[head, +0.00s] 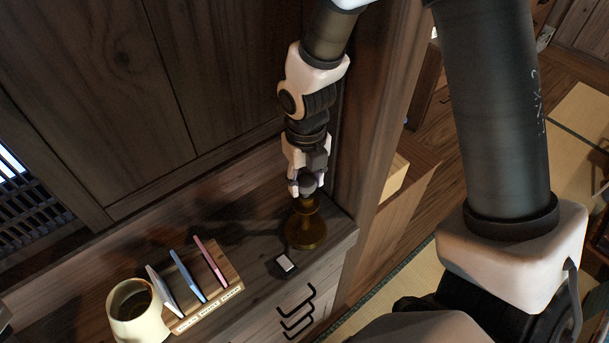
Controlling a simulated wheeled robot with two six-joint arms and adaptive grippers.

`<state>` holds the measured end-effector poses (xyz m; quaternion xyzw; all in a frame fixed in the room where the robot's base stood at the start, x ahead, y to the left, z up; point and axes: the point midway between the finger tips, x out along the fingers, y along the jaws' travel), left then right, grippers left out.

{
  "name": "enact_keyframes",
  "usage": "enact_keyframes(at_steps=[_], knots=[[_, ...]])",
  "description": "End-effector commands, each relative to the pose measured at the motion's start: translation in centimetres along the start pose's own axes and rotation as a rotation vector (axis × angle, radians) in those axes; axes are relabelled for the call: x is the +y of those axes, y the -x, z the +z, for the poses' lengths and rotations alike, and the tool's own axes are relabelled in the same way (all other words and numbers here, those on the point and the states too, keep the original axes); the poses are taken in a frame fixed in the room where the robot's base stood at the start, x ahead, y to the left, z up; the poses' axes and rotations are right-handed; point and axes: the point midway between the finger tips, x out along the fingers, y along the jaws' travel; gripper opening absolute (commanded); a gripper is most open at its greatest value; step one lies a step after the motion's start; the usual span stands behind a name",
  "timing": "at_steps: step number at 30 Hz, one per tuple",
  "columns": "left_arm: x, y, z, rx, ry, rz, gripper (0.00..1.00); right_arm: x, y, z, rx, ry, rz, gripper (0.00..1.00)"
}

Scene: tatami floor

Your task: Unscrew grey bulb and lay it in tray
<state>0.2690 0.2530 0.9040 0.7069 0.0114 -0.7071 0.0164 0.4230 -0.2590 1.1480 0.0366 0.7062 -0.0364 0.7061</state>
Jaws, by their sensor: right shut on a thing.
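A brass lamp base (305,232) stands upright on the wooden cabinet top, near its right end. The grey bulb (308,185) is at the top of the lamp base, partly hidden by the fingers. My right gripper (306,183) points down from above and is shut on the bulb. I cannot tell whether the bulb still sits in the socket thread. My left gripper is not in view. I see nothing that is clearly a tray.
To the left are a wooden rack (222,292) with several thin upright slabs and a cream mug (138,318). A wooden post (385,110) rises just right of the lamp.

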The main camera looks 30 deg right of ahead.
Motion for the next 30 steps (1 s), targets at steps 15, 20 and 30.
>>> enact_keyframes(at_steps=[15,20,30], knots=[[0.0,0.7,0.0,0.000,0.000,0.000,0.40,0.0,0.8,0.0,0.000,0.048,0.000,0.25],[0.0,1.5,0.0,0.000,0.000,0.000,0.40,0.0,1.6,0.0,0.000,0.047,0.000,0.25],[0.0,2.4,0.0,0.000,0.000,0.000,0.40,0.0,3.0,0.0,-0.002,0.047,0.000,0.25]])
